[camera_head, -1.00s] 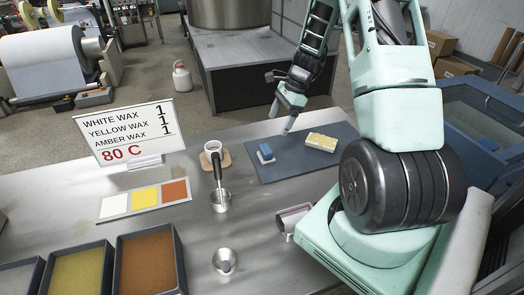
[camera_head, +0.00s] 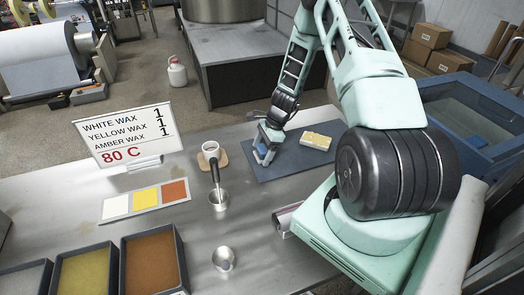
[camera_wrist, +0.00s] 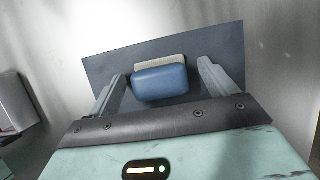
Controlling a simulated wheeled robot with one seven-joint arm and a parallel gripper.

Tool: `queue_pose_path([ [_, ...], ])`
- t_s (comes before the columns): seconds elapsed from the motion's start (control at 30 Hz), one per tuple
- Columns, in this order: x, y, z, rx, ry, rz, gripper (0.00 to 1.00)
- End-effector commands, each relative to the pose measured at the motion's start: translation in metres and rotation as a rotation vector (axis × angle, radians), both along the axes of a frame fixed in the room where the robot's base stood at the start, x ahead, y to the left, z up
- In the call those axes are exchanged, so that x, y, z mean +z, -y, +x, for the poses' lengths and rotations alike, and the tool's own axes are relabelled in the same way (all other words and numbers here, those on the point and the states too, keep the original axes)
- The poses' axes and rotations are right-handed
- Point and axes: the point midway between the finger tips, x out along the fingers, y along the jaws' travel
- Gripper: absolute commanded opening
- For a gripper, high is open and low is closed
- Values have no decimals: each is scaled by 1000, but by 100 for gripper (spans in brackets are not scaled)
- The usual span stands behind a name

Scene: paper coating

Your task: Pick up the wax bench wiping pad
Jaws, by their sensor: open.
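A blue rounded block with a pale layer along its far side (camera_wrist: 160,84) lies on the dark mat (camera_wrist: 100,67), between the two fingers of my gripper (camera_wrist: 162,75) in the wrist view. There is a gap on each side, wider on the right. In the head view my gripper (camera_head: 264,155) is low over the left part of the mat and mostly hides this block. A pale yellow and white pad (camera_head: 316,141) lies on the mat to the right, apart from my gripper. I cannot tell which of the two is the wiping pad.
The sign (camera_head: 128,135), colour sample strip (camera_head: 145,200) and wax trays (camera_head: 152,265) are further left. A blue bin (camera_head: 470,110) stands at the right.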

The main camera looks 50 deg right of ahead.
Motion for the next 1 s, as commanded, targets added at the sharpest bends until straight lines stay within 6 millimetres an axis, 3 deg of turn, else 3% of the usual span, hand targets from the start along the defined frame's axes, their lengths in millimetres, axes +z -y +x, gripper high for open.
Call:
queue_pose_path([
  [0.27,-3,-1,1,1,1,-1,85],
  [0.43,-3,-1,1,1,1,-1,40],
  [0.47,-3,-1,1,1,1,-1,36],
  [0.8,-1,-1,1,1,1,-1,36],
  [1.0,13,0,2,2,3,-3,36],
])
